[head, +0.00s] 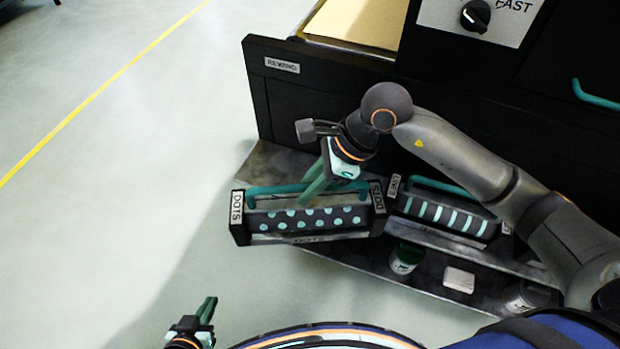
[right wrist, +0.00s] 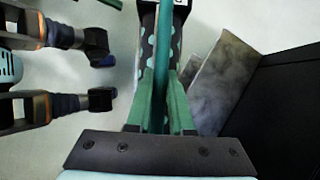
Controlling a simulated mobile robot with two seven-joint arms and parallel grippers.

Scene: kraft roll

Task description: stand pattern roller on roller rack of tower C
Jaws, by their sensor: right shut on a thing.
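The pattern roller (head: 305,218) is a dark cylinder with teal dots in a black frame with DOTS end labels and a teal handle. My right gripper (head: 312,190) is shut on that handle. In the right wrist view the handle (right wrist: 160,85) runs between the green fingers (right wrist: 162,105). The roller projects left past the grey shelf (head: 270,165) of the machine, over the floor; whether it touches the shelf I cannot tell. My left gripper (head: 207,310) is low at the picture's bottom, away from the roller; its finger gap is unclear. No tower C label shows.
A striped roller (head: 445,215) with a teal handle stands on the shelf right of the dotted one. A green-and-white can (head: 405,258), a pale block (head: 459,279) and another can (head: 527,296) are in front. The black machine (head: 320,110) rises behind. Floor at left is clear.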

